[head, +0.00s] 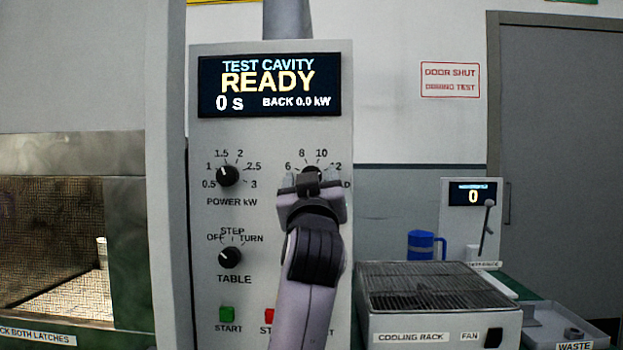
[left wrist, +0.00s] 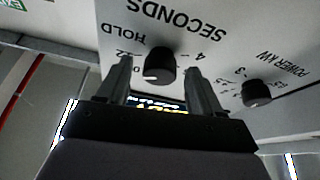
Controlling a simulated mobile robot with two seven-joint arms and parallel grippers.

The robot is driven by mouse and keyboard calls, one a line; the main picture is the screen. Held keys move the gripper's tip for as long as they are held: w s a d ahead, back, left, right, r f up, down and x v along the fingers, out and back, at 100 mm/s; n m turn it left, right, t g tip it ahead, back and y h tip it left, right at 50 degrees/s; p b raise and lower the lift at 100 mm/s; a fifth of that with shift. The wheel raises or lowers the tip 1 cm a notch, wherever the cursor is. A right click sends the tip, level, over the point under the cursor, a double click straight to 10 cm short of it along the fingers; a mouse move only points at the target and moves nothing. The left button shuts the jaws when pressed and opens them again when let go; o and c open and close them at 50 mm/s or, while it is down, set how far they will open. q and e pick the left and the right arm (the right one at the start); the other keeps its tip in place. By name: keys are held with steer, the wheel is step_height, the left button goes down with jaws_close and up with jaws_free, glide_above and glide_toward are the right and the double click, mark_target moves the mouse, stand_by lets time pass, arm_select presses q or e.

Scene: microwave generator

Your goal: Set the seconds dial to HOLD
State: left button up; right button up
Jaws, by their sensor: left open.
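The seconds dial (left wrist: 160,65) is a round black knob on the grey control panel (head: 270,135). The left wrist view shows it upside down, with HOLD (left wrist: 122,32) at its upper left. My left gripper (left wrist: 158,85) is open, with one finger on each side of the knob; contact cannot be told. In the head view my left gripper (head: 312,183) covers most of the dial. My right gripper is not in view.
The power dial (head: 227,175) and table dial (head: 230,257) are left of my arm. The green START button (head: 226,313) and a partly hidden red button (head: 270,315) sit below. The display (head: 268,86) reads READY, 0 s. A cooling rack (head: 435,290) stands right.

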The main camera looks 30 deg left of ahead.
arm_select(q)
steer(key=shift+w+a, duration=0.1)
steer(key=c, duration=1.1)
steer(key=shift+a+r+m+t+h+p, duration=0.1)
steer(key=shift+m+t+h+p, duration=0.25)
steer(key=shift+m+h+p, duration=1.25)
steer(key=shift+f+m+t+h+p, duration=0.1)
steer(key=shift+m+t+h+p, duration=0.35)
steer(key=shift+m+p, duration=2.15)
steer(key=shift+a+r+m+t+h+p, duration=0.1)
steer(key=shift+m+t+h+p, duration=0.2)
steer(key=shift+m+h+p, duration=1.3)
steer(key=shift+m+y, duration=0.45)
steer(key=shift+m, duration=0.45)
steer(key=o, duration=1.1)
